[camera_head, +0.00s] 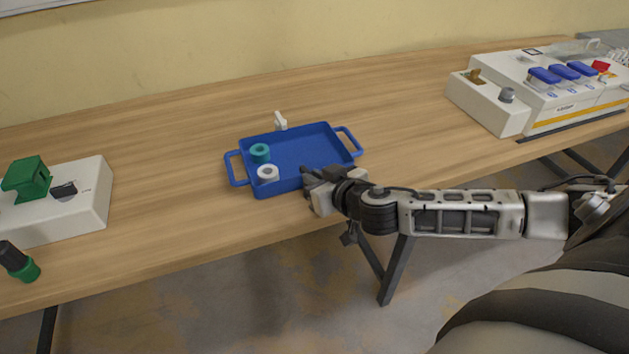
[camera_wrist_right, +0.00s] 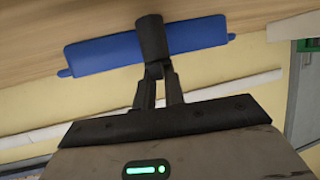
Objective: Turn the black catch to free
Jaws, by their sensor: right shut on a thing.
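The black catch (camera_head: 64,190) sits on top of a white box (camera_head: 90,215) at the left of the table, beside a green block-shaped part. It looks like a small dark lever; its exact setting is too small to tell. My left gripper is not in view.
The tray holds a teal ring (camera_head: 260,152) and a white ring (camera_head: 268,173). A small white part (camera_head: 280,121) stands behind it. A green-and-black plug (camera_head: 20,263) is at the front left. A white unit with blue switches (camera_head: 565,85) stands at the right. Table between is clear.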

